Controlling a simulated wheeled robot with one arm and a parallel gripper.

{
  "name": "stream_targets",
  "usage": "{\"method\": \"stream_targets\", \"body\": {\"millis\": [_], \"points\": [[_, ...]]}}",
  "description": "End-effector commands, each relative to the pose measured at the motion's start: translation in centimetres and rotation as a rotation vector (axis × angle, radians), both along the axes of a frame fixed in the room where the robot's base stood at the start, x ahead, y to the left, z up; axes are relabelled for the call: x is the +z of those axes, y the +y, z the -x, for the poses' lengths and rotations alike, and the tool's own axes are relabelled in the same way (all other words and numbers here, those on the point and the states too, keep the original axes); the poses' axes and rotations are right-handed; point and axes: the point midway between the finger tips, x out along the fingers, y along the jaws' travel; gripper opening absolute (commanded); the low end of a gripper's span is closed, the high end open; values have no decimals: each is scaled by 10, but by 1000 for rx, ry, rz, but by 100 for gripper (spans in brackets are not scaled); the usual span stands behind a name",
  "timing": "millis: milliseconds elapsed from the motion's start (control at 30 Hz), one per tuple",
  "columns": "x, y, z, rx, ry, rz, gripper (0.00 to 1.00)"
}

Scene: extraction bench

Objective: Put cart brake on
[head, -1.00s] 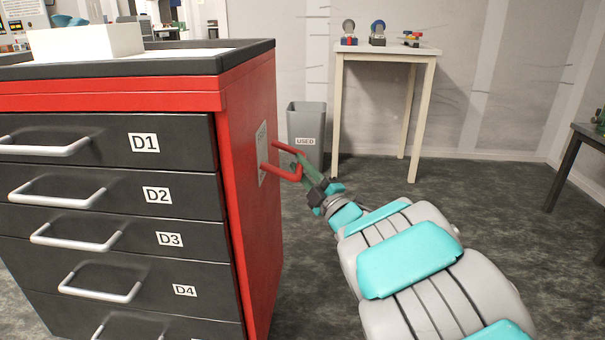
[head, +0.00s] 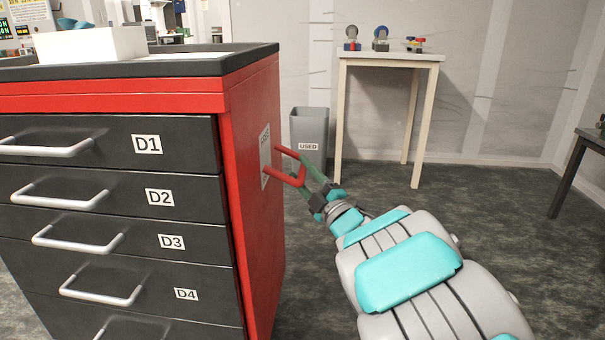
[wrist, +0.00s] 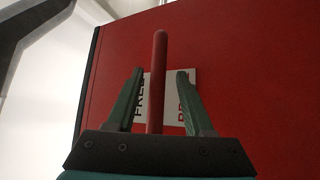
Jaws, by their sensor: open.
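The red brake handle (head: 284,177) stands out from the right side of the red cart (head: 250,200). In the head view it looks like a bent bar with two arms. In the wrist view the handle (wrist: 158,85) shows as one upright red bar. My gripper (head: 303,173) is at the handle's outer end. In the wrist view its two green fingers (wrist: 160,72) are open, one on each side of the bar, with gaps showing. A white label plate (head: 265,152) is behind the handle. In the wrist view it reads "FREE" at left and "BR..." at right, partly hidden.
The cart's front has drawers with metal handles (head: 75,242). A grey bin (head: 309,135) marked USED stands behind the gripper. A pale table (head: 390,57) with small devices is at the back. A dark table (head: 575,180) is at right. Floor between is clear.

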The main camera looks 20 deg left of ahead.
Motion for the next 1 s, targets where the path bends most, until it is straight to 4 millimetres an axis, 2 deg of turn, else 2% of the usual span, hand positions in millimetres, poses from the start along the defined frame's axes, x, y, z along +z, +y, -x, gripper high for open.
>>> {"method": "stream_targets", "body": {"millis": [367, 833, 1000], "points": [[-3, -6, 4, -2, 1, 0, 52], [-24, -53, 36, -3, 3, 2, 52], [-26, -60, 42, -1, 0, 0, 52]]}}
